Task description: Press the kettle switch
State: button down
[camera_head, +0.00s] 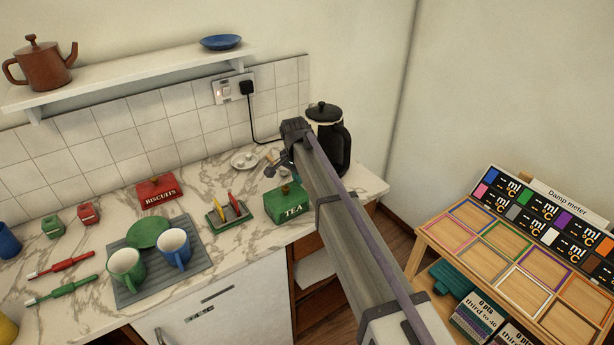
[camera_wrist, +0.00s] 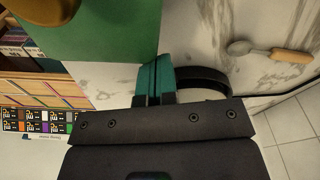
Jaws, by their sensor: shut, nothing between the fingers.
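A black kettle (camera_head: 336,148) with a dark lid stands upright at the back right of the marble counter, in the head view. My arm hides its lower left part. I cannot make out its switch. My gripper (camera_head: 283,168) is over the counter, in front and to the left of the kettle, above the area behind the tea tin. Its fingers are shut and empty.
The green tea tin (camera_head: 288,203) stands close below my gripper. A spoon (camera_wrist: 265,50) lies on the counter. A white saucer (camera_head: 244,160), a toast rack (camera_head: 228,215) and a red biscuit tin (camera_head: 159,190) are further left. A socket (camera_head: 226,90) with a black plug is on the wall.

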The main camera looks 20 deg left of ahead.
notch_tip(320, 180, up, 11)
jog(key=s+p, duration=0.1)
jog(key=p, duration=0.9)
jog(key=shift+a+p, duration=0.2)
jog(key=shift+p, duration=0.1)
jog(key=shift+f, duration=0.15)
